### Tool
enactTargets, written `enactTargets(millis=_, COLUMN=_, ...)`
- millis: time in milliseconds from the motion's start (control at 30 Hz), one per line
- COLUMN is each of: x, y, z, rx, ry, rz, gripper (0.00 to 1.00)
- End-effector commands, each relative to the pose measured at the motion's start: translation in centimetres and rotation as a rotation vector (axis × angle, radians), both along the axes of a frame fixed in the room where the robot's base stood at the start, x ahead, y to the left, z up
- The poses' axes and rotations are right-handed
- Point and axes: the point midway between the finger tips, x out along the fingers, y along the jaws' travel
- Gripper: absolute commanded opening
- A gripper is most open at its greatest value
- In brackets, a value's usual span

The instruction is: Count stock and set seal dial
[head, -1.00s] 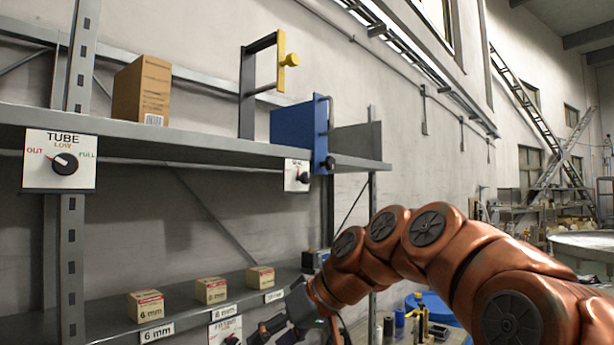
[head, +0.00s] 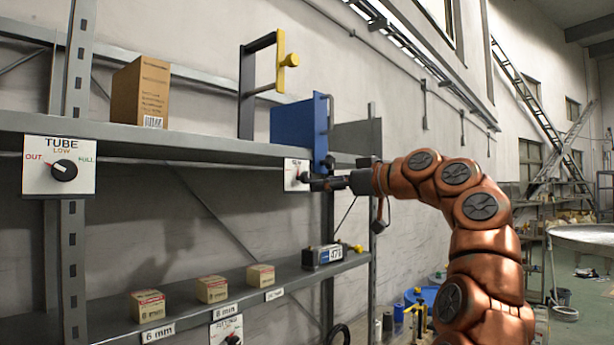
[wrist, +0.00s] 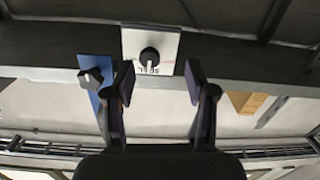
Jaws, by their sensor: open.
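The seal dial is a black knob (wrist: 149,56) on a white plate (wrist: 168,45), upside down in the wrist view. Its white mark points down toward the lettering. In the head view the plate (head: 291,170) is partly hidden behind my gripper (head: 316,183). In the wrist view my gripper (wrist: 160,78) is open and empty, its fingers apart on either side of the dial; contact is not visible. The tube dial (head: 64,170) is on a plate at the left. Stock shows as one tall carton (head: 141,92) on the upper shelf and three small boxes (head: 211,289) below.
A yellow-and-black frame (head: 280,62) stands on the upper shelf (head: 200,143). A fitting dial plate (head: 224,330) hangs low.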

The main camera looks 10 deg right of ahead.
Motion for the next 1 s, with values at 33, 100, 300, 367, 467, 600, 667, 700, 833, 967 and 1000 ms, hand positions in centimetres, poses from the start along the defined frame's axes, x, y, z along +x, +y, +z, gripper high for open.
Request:
enactTargets(millis=33, x=0.1, y=-0.5, z=0.5, rx=-0.010, ry=-0.026, rz=-0.012, gripper=0.55)
enactTargets(millis=100, x=-0.1, y=-1.0, z=1.0, rx=-0.021, ry=-0.058, rz=-0.019, gripper=0.55)
enactTargets(millis=300, x=-0.1, y=-1.3, z=1.6, rx=-0.033, ry=-0.089, rz=-0.027, gripper=0.55)
enactTargets(millis=367, x=0.2, y=-1.1, z=1.7, rx=-0.033, ry=-0.090, rz=-0.027, gripper=0.55)
enactTargets(millis=467, x=0.8, y=-0.6, z=1.7, rx=-0.033, ry=-0.089, rz=-0.026, gripper=0.55)
enactTargets(millis=600, x=2.3, y=0.4, z=1.7, rx=-0.033, ry=-0.087, rz=-0.026, gripper=0.55)
enactTargets(millis=667, x=3.0, y=1.0, z=1.7, rx=-0.033, ry=-0.085, rz=-0.026, gripper=0.55)
enactTargets(millis=700, x=3.5, y=1.3, z=1.7, rx=-0.033, ry=-0.085, rz=-0.025, gripper=0.55)
enactTargets(millis=833, x=5.0, y=2.3, z=1.8, rx=-0.033, ry=-0.085, rz=-0.026, gripper=0.55)
enactTargets(millis=967, x=5.8, y=3.0, z=1.7, rx=-0.032, ry=-0.088, rz=-0.027, gripper=0.55)
enactTargets(millis=1000, x=6.0, y=3.1, z=1.7, rx=-0.032, ry=-0.089, rz=-0.028, gripper=0.55)
